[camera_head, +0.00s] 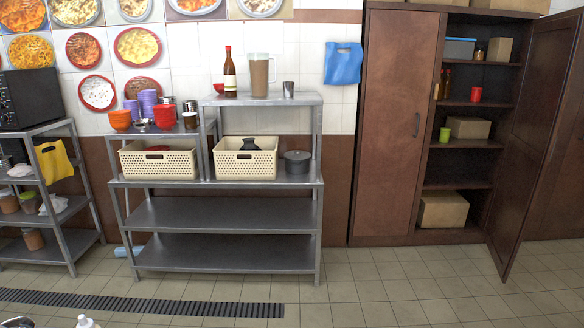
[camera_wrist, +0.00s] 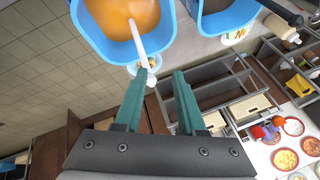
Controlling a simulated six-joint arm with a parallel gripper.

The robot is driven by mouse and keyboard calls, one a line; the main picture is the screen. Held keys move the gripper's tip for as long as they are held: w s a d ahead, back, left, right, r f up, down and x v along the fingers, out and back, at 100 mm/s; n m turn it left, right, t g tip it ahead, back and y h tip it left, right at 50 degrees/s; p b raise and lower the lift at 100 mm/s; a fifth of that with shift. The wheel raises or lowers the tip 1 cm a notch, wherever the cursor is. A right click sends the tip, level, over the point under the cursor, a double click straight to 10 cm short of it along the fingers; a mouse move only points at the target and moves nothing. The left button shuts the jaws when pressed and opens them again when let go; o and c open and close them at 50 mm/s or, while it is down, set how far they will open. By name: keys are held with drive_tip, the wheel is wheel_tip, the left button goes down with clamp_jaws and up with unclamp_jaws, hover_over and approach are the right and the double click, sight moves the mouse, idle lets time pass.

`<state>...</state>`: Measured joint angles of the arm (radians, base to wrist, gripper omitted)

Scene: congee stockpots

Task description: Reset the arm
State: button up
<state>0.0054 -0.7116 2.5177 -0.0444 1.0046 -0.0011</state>
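My gripper (camera_wrist: 158,76) shows in the wrist view with its two teal fingers apart and nothing between them. It is not in the head view. Beyond the fingertips at the top is a blue-rimmed container (camera_wrist: 88,38) of orange liquid, with a white handle (camera_wrist: 137,38) leaning over its edge. A second blue-rimmed container (camera_wrist: 218,22) with dark contents is to its right. The gripper appears apart from both.
The head view shows a grey metal shelf (camera_head: 225,248) with two cream baskets (camera_head: 158,163), and a brown cabinet (camera_head: 390,125) with its right door (camera_head: 535,130) open. A white bottle (camera_head: 86,322) shows at the bottom edge. The tiled floor (camera_head: 390,290) is mostly clear.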

drive_tip(key=s+f+m+g, duration=0.1)
drive_tip(key=s+f+g, duration=0.4)
drive_tip(key=s, duration=0.3)
drive_tip(key=shift+d+f+g, duration=0.15)
drive_tip(key=shift+f+g, duration=0.15)
drive_tip(key=shift+f, duration=0.05)
drive_tip(key=shift+s, duration=0.1)
